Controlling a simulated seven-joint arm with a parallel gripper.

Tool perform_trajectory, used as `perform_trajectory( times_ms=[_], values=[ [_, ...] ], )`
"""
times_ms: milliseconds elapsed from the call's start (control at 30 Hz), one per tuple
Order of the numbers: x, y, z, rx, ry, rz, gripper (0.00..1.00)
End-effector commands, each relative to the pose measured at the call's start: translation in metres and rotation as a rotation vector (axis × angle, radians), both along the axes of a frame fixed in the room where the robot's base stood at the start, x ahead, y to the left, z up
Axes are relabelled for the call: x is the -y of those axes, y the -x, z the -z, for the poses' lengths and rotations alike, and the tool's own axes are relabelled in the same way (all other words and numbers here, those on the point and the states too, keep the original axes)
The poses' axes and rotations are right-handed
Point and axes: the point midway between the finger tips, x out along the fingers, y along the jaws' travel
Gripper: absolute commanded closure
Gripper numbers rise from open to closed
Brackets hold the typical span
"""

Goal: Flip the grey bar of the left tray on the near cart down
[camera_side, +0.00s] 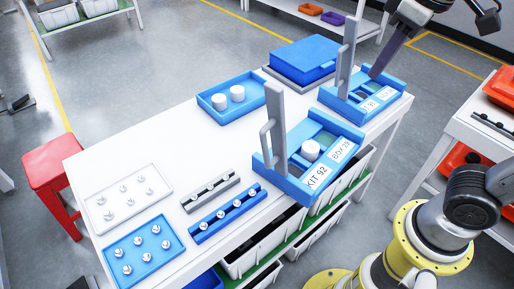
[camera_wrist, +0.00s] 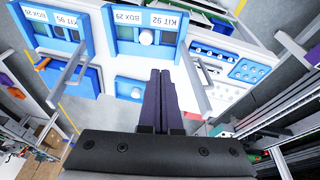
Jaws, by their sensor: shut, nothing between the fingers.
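Two blue trays with raised grey bars sit on the near white cart (camera_side: 130,160). The left one in the side view, labelled KIT 92 (camera_side: 290,188), holds a white cylinder (camera_side: 310,150); its grey bar (camera_side: 275,115) stands upright with a side handle. The wrist view also shows this bar (camera_wrist: 195,80), right of my fingers. The other tray, labelled KIT 95 (camera_side: 393,107), has its own upright grey bar (camera_side: 346,58), which is on the left in the wrist view (camera_wrist: 70,65). My gripper (camera_side: 374,76) is shut and empty, its dark purple fingers pointing down, apart from both bars in the wrist view (camera_wrist: 161,72).
A blue tray with white cylinders (camera_side: 218,112) and a blue lidded box (camera_side: 303,60) stand behind. Racks of knobs (camera_side: 209,190) and knob plates (camera_side: 125,200) lie left. Another white cart (camera_side: 455,130) is at right, a red stool (camera_side: 48,165) at left.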

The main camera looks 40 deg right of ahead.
Motion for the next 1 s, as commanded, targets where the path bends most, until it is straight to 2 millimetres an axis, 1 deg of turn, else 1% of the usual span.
perform_trajectory(
  times_ms=[33, 167, 200, 267, 367, 400, 467, 500, 600, 700, 800, 1000],
  values=[
    [-0.013, -0.012, -0.002, -0.028, 0.020, -0.025, 1.00],
    [-0.042, -0.036, -0.007, -0.086, 0.075, -0.066, 1.00],
    [-0.053, -0.042, -0.007, -0.102, 0.094, -0.078, 1.00],
    [-0.069, -0.052, -0.007, -0.123, 0.124, -0.095, 1.00],
    [-0.099, -0.065, -0.004, -0.153, 0.176, -0.122, 1.00],
    [-0.112, -0.069, -0.002, -0.164, 0.198, -0.132, 1.00],
    [-0.132, -0.075, 0.001, -0.177, 0.233, -0.147, 1.00],
    [-0.145, -0.077, 0.004, -0.186, 0.256, -0.155, 1.00],
    [-0.178, -0.081, 0.012, -0.197, 0.313, -0.176, 1.00],
    [-0.206, -0.081, 0.020, -0.203, 0.361, -0.190, 1.00],
    [-0.227, -0.080, 0.027, -0.204, 0.397, -0.199, 1.00],
    [-0.260, -0.073, 0.039, -0.201, 0.454, -0.213, 1.00]
  ],
)
